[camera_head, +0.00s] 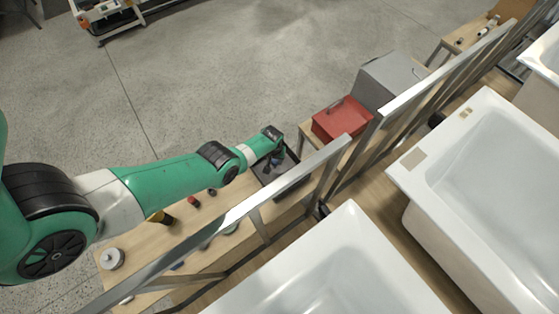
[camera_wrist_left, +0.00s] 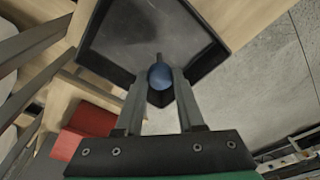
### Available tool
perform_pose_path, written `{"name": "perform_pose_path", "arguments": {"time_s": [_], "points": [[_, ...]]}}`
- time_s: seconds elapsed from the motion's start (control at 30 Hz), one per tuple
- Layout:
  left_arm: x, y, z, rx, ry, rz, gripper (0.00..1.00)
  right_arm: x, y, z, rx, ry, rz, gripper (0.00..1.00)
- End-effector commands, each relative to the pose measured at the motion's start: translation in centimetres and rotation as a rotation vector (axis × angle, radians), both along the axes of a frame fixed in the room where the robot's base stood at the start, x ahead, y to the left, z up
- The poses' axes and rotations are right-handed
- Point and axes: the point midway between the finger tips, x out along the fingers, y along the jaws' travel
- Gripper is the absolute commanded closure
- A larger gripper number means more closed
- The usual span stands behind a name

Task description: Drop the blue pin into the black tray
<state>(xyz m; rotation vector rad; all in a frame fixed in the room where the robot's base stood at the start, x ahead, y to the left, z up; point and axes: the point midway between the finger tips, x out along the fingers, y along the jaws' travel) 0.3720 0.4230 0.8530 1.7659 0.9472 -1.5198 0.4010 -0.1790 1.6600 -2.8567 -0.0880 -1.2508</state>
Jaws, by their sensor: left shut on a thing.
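My left gripper (camera_wrist_left: 160,82) is shut on the blue pin (camera_wrist_left: 160,76), which shows as a rounded blue end with a dark tip between the fingers in the left wrist view. The black tray (camera_wrist_left: 218,62) lies beyond and below the fingertips, and its visible floor looks empty. In the head view the left gripper (camera_head: 275,162) is over the black tray (camera_head: 295,184) on the wooden bench, and the arm partly hides the tray. The height of the pin above the tray floor is hard to tell. My right gripper is not in view.
A red box (camera_head: 342,119) and a grey case (camera_head: 388,80) stand right of the tray. A metal frame rail (camera_head: 250,203) runs close in front of the bench. White bathtub shells (camera_head: 335,275) lie beyond the rail. Several small items lie on the bench (camera_head: 140,262).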

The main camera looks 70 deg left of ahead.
Motion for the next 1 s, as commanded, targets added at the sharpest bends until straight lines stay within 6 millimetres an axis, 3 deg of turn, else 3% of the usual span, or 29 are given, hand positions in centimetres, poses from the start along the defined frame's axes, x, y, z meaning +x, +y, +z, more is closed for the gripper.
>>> {"name": "perform_pose_path", "arguments": {"time_s": [0.27, 0.3, 0.5, 0.83, 1.0], "points": [[0.0, 0.0, -0.4, 0.000, 0.000, 0.000, 1.00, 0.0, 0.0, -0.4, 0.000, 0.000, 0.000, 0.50], [0.0, 0.0, -0.4, 0.000, 0.000, 0.000, 0.59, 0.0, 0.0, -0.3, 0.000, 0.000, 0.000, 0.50], [0.0, 0.0, -0.4, 0.000, 0.000, 0.000, 0.28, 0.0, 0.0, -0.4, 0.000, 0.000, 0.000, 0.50], [0.0, 0.0, -0.1, 0.000, 0.000, 0.000, 0.28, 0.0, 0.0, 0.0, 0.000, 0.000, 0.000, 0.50], [-0.1, -0.2, 1.7, 0.000, 0.000, -0.001, 0.28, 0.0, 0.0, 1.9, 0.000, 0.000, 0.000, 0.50]]}}
